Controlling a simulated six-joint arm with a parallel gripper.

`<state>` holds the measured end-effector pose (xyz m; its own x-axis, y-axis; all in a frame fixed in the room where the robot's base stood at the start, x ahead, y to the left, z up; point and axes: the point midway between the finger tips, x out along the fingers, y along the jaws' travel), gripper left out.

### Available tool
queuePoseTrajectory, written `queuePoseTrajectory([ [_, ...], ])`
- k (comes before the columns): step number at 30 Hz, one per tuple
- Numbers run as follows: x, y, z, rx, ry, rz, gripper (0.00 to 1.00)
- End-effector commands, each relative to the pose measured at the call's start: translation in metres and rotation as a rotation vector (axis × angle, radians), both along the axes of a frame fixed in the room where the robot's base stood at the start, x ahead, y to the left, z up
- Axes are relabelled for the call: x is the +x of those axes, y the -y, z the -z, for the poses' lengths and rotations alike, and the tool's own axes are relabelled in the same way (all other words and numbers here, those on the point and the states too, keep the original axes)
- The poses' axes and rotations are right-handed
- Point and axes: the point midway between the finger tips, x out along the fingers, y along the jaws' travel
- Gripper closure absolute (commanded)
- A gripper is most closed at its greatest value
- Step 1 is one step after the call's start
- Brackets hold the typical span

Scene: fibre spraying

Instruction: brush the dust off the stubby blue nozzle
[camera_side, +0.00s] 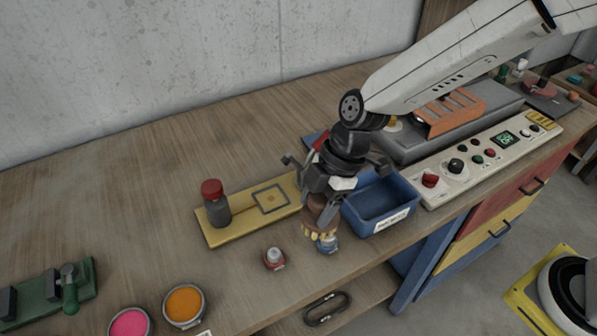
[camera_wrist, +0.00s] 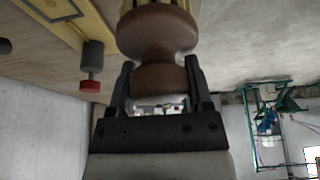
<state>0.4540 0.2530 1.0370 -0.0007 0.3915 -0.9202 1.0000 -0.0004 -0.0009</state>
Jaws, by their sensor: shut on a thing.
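My gripper (camera_side: 325,198) is shut on the brown wooden handle of a brush (camera_side: 318,211), which points bristles down. The handle also shows between the fingers in the wrist view (camera_wrist: 158,40). The brush's pale yellow bristles are at the stubby blue nozzle (camera_side: 328,245), which stands on the table near its front edge. The bristles overlap the nozzle's top in the side view; I cannot tell whether they touch it. Dust on the nozzle is too small to make out. The nozzle is not visible in the wrist view.
A blue bin (camera_side: 405,190) is close on the right. Behind is a yellow board (camera_side: 238,232) with a red-capped dark bottle (camera_side: 215,204). Orange (camera_side: 184,305) and pink (camera_side: 130,324) pots stand front left.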

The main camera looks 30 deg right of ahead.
Motion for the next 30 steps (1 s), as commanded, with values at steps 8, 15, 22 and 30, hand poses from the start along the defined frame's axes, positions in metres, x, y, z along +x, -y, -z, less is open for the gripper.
queuePoseTrajectory([
  [8, 0.000, 0.000, 0.023, -0.001, -0.001, 0.001, 0.82],
  [15, 0.000, 0.000, 0.034, -0.001, 0.000, 0.000, 0.82],
  [22, 0.000, 0.000, 0.036, -0.001, 0.001, -0.001, 0.82],
  [30, 0.000, 0.000, 0.036, 0.000, 0.001, -0.001, 0.82],
])
